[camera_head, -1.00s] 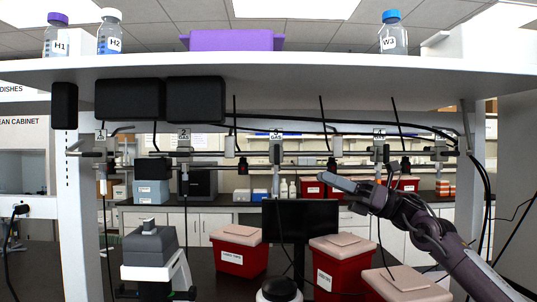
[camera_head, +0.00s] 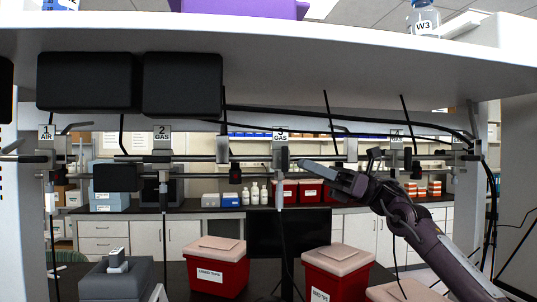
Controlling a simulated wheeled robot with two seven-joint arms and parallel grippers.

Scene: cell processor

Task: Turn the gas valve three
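Gas valve three (camera_head: 280,158) hangs on the horizontal pipe rail near the middle of the picture, under a "3 GAS" label (camera_head: 281,135). It has a grey body with a dark upright part on its right side. My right gripper (camera_head: 303,163) reaches in from the right and points left, its tip just right of the valve. I cannot tell whether it touches the valve. The fingers overlap in this view, so their opening is unclear. My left gripper is out of view.
Valve two (camera_head: 162,157) and valve four (camera_head: 397,157) sit on the same rail. The white shelf (camera_head: 270,75) is above, with black boxes (camera_head: 182,85) under it. Red containers (camera_head: 216,270) and a dark monitor (camera_head: 277,235) stand below. Black cables hang around the rail.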

